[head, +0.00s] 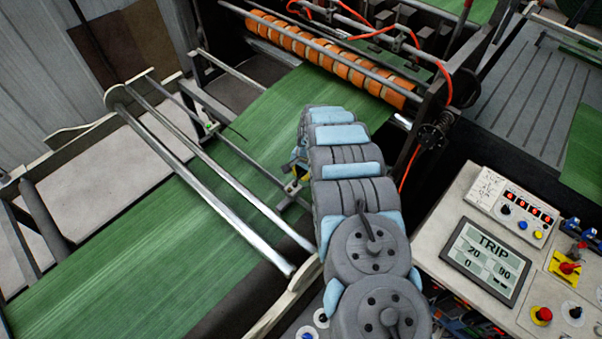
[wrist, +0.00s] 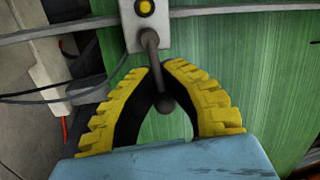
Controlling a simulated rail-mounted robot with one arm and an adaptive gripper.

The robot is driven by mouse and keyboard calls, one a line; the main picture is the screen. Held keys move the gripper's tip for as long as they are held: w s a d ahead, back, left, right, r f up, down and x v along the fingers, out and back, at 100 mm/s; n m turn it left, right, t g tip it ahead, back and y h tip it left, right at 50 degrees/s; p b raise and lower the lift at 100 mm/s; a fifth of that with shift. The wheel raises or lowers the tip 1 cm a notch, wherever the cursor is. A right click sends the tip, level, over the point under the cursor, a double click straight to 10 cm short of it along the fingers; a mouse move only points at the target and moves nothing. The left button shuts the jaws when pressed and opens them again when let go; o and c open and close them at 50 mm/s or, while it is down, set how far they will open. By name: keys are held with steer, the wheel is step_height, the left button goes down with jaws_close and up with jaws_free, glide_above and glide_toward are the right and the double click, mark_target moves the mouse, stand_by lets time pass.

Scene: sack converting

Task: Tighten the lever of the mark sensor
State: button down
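The mark sensor (wrist: 140,24) is a pale grey block with a yellow round spot, at the top of the wrist view on a thin grey cross bar. Its lever (wrist: 152,48) is a dark grey bent rod that hangs down to a round knob (wrist: 165,103). My gripper (wrist: 163,66) has yellow ribbed fingers with black inner pads. Its fingertips are close together, one on each side of the lever, and appear to pinch it above the knob. In the head view my arm hides most of the gripper and the sensor; only a little yellow (head: 290,188) shows.
A green web (head: 130,250) runs under the sensor, with shiny rollers (head: 200,185) across it and orange rings (head: 330,60) on a shaft behind. At right a control panel has a screen (head: 487,260) reading TRIP. Thin cables (wrist: 50,95) lie left of the fingers.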

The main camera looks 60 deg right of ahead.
steer(key=shift+f, duration=0.1)
steer(key=shift+w+a+n+g+y+b, duration=0.3)
steer(key=shift+w+n+b, duration=0.35)
steer(key=shift+n+b, duration=1.8)
steer(key=shift+w+a+n+g+y+b, duration=0.15)
steer(key=shift+w+a+n+y+b, duration=0.4)
steer(key=shift+n+b, duration=1.85)
steer(key=shift+w+a+n+g+y+b, duration=0.25)
steer(key=shift+w+n+b, duration=0.45)
steer(key=shift+n+b, duration=1.75)
steer(key=shift+n+p, duration=0.5)
steer(key=shift+n, duration=0.3)
steer(key=c, duration=1)
jaws_free()
steer(key=shift+s+d+r, duration=0.1)
steer(key=shift+d+r, duration=0.25)
steer(key=shift+r, duration=1.65)
steer(key=shift+s+d+r, duration=0.1)
steer(key=shift+d+r, duration=0.2)
steer(key=shift+r, duration=1.7)
steer(key=shift+s+d+r, duration=0.1)
steer(key=shift+d+r, duration=0.25)
steer(key=shift+r, duration=1.65)
